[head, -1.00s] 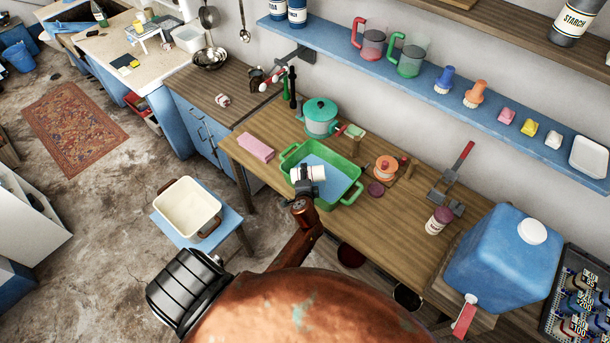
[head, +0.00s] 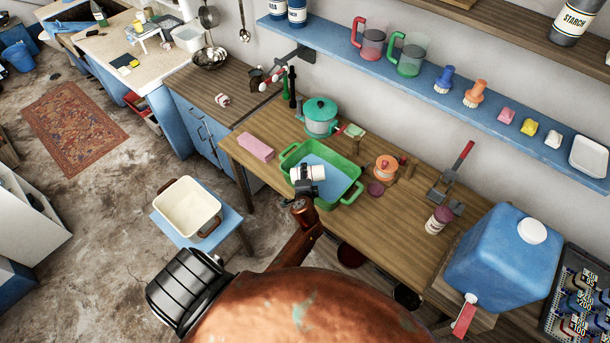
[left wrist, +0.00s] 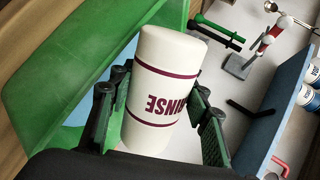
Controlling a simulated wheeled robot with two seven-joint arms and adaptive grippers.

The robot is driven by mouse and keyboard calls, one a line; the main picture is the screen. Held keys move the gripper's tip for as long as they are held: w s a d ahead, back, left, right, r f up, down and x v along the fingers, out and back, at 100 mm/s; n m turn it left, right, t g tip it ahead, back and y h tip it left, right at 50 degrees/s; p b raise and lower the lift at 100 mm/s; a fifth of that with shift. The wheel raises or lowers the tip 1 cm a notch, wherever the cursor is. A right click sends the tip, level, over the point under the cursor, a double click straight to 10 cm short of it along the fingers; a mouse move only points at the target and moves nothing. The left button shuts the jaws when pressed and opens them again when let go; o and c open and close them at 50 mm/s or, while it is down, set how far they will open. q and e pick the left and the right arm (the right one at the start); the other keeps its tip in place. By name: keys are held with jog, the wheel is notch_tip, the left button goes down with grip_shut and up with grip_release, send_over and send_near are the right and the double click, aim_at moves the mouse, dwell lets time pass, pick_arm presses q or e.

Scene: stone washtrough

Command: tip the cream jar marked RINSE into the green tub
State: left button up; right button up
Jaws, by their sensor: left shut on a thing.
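The cream jar marked RINSE (head: 313,172) has dark red bands. It is held above the green tub (head: 343,163) and looks tipped over onto its side in the head view. My left gripper (head: 304,180) is shut around the jar's body. In the left wrist view the jar (left wrist: 165,85) sits between the two finger pads, its lettering upside down. The green tub (left wrist: 60,70) fills the left of that view. The tub's floor shows blue. I cannot make out the jar's mouth or anything flowing. My right gripper is not in view.
A pink block (head: 256,147), a teal-lidded pot (head: 320,118), an orange spool (head: 385,167) and a purple-topped jar (head: 438,221) stand around the tub. A big blue canister (head: 502,262) is at the right. Bare wood (head: 400,215) lies right of the tub.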

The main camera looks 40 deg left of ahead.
pick_arm(q)
jog(key=shift+r, duration=0.1)
jog(key=shift+w+d+r+m+g+y+p, duration=0.2)
jog(key=shift+r+m+g+y+p, duration=0.1)
jog(key=shift+r+m+y+p, duration=0.25)
jog(key=shift+f, duration=0.25)
